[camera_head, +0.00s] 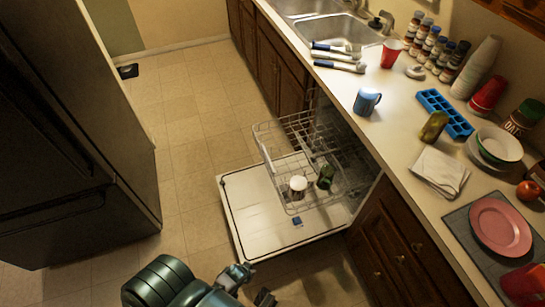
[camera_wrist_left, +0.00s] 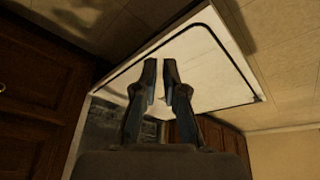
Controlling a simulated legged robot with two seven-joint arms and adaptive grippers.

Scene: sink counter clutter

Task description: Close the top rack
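The top rack (camera_head: 268,152) is a wire rack pulled out of the open dishwasher, above its lowered white door (camera_head: 250,205). A white cup (camera_head: 298,190) and a green item (camera_head: 325,178) show within the rack's outline. My left gripper (camera_head: 252,285) is at the bottom of the head view, in front of the door's near edge and apart from the rack. Its fingers are apart with nothing between them. In the left wrist view the gripper (camera_wrist_left: 160,75) shows against the white door panel (camera_wrist_left: 205,75). My right gripper is not in view.
A dark refrigerator (camera_head: 75,140) stands at the left, with clear tiled floor (camera_head: 185,130) between it and the cabinets. The counter (camera_head: 400,150) at the right holds a blue mug (camera_head: 367,101), an ice tray (camera_head: 445,113) and plates. A small blue piece (camera_head: 297,221) lies on the door.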

